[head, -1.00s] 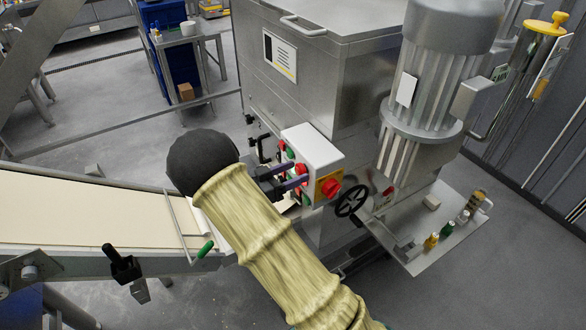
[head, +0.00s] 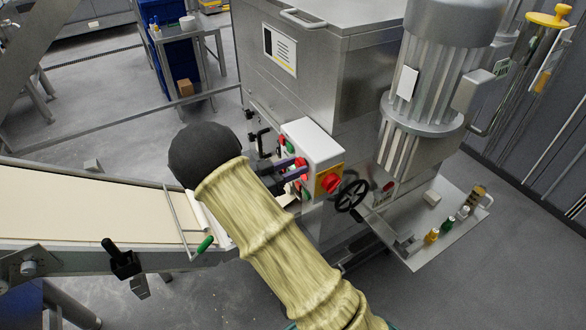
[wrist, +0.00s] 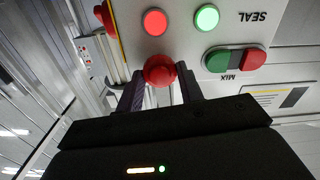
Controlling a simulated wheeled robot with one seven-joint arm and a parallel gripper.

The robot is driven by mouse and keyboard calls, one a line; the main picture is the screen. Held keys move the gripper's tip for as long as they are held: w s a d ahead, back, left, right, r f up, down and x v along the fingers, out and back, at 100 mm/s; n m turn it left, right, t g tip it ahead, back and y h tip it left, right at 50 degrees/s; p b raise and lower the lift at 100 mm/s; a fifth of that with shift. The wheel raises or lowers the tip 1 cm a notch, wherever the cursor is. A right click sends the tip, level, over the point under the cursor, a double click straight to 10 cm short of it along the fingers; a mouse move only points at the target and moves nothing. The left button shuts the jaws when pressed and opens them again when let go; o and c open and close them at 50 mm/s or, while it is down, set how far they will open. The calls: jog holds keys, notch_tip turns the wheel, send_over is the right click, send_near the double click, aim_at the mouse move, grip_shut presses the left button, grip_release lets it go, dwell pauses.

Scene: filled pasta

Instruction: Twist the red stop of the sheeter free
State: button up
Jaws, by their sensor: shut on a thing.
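A red mushroom-shaped knob (wrist: 159,70) stands on the grey face of a control box, between my two fingers in the wrist view. My gripper (wrist: 160,88) is shut on this knob, one finger on each side of it. In the head view my gripper (head: 294,169) reaches the left face of the white-topped control box (head: 312,143); my fingers hide part of that face. A second red knob (head: 331,184) sits on a yellow plate on the box's front face, clear of my gripper.
Beside the held knob are a red lamp (wrist: 155,21), a green lamp (wrist: 207,17) and a green-and-red MIX button (wrist: 234,60). A black handwheel (head: 351,196) is right of the box. A pale belt (head: 80,215) runs at the left, with a green-tipped lever (head: 205,244).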

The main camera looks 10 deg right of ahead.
jog(key=m+b, duration=0.8)
jog(key=b, duration=0.2)
dwell(0.3)
jog(key=o, duration=1)
jog(key=shift+a+b, duration=0.1)
jog(key=shift+b, duration=0.2)
